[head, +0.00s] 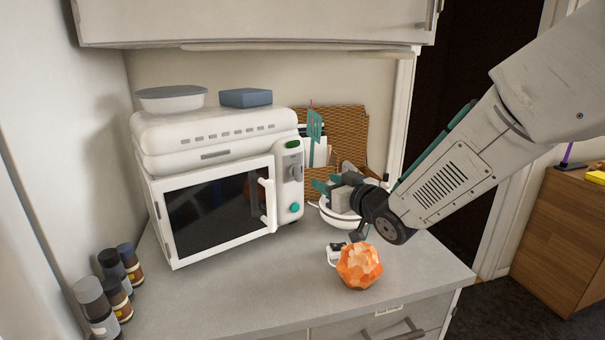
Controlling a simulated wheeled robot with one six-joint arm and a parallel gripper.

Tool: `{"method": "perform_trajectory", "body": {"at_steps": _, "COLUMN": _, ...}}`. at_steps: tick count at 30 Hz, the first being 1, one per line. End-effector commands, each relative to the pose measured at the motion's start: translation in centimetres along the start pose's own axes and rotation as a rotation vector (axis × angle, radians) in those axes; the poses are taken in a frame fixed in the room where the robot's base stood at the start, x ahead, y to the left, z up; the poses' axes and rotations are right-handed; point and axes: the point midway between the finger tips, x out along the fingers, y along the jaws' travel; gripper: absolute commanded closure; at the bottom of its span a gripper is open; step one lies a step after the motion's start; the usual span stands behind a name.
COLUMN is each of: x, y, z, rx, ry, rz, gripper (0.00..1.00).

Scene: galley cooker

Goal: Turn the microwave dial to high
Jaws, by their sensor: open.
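The white microwave (205,160) stands on the counter with its dark-windowed door shut. The dial's pointer and markings are too small to read. My gripper (324,184), with teal fingertips, is open and just right of the panel, apart from the dial in the picture. Its far finger is partly hidden, and the gap in depth to the dial is hard to judge.
A white bowl (340,215) is behind my gripper. A wicker board (345,130) and a teal utensil (314,124) stand behind. An orange faceted ball (359,266) sits near the front edge. Several jars (117,290) stand at left. A cupboard (250,20) hangs above.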

Motion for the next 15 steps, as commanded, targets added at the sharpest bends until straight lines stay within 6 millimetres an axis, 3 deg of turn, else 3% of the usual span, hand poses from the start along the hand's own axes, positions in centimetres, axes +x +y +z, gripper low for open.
{"method": "perform_trajectory", "body": {"at_steps": 8, "x": 2.6, "y": -1.6, "z": -0.1, "rx": 0.013, "ry": 0.073, "rz": -0.063, "gripper": 0.59}}
{"method": "perform_trajectory", "body": {"at_steps": 15, "x": 6.5, "y": -1.8, "z": -0.3, "rx": 0.012, "ry": 0.072, "rz": -0.062, "gripper": 0.59}}
